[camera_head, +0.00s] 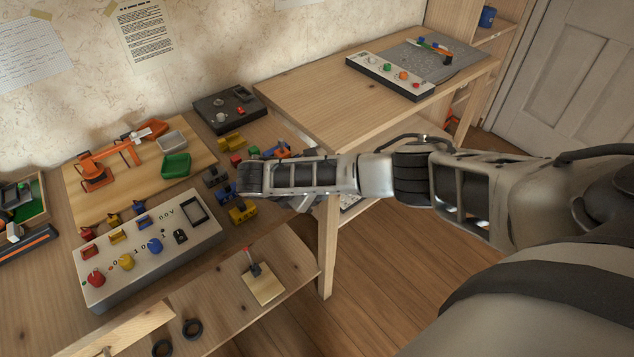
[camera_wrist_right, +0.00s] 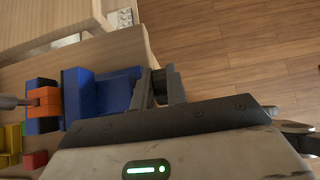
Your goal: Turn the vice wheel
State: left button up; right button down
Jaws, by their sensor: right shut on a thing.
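The blue vice (camera_wrist_right: 85,95) with an orange block (camera_wrist_right: 45,103) between its jaws lies at the bench edge in the right wrist view. In the head view its blue and orange parts (camera_head: 283,151) show just behind my right arm, partly hidden. My right gripper (camera_wrist_right: 162,84) is at the right end of the vice, its fingers shut on a dark round piece that looks like the vice wheel (camera_wrist_right: 163,76). How far the wheel is turned cannot be seen. My left gripper is not in view.
A panel with coloured knobs (camera_head: 150,262), an orange toy arm on a board (camera_head: 105,165) and several small coloured blocks crowd the bench left of my arm. A second table (camera_head: 330,100) stands behind my arm. The floor (camera_head: 420,290) in front is clear.

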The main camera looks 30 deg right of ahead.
jog(key=shift+a+f+h, duration=0.1)
jog(key=shift+a+h, duration=0.15)
jog(key=shift+h, duration=0.65)
jog(key=h, duration=0.1)
jog(key=h+b, duration=0.1)
jog(key=shift+a+f+h+b, duration=0.15)
jog(key=shift+h+b, duration=0.15)
jog(key=shift+s+a+h+b, duration=0.1)
jog(key=shift+h+b, duration=0.5)
jog(key=shift+h, duration=0.2)
jog(key=shift+t+h, duration=0.3)
jog(key=shift+h, duration=0.1)
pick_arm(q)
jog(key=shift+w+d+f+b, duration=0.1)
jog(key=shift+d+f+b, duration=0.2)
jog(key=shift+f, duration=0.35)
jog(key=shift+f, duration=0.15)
pick_arm(e)
jog(key=c, duration=1.7)
grip_release()
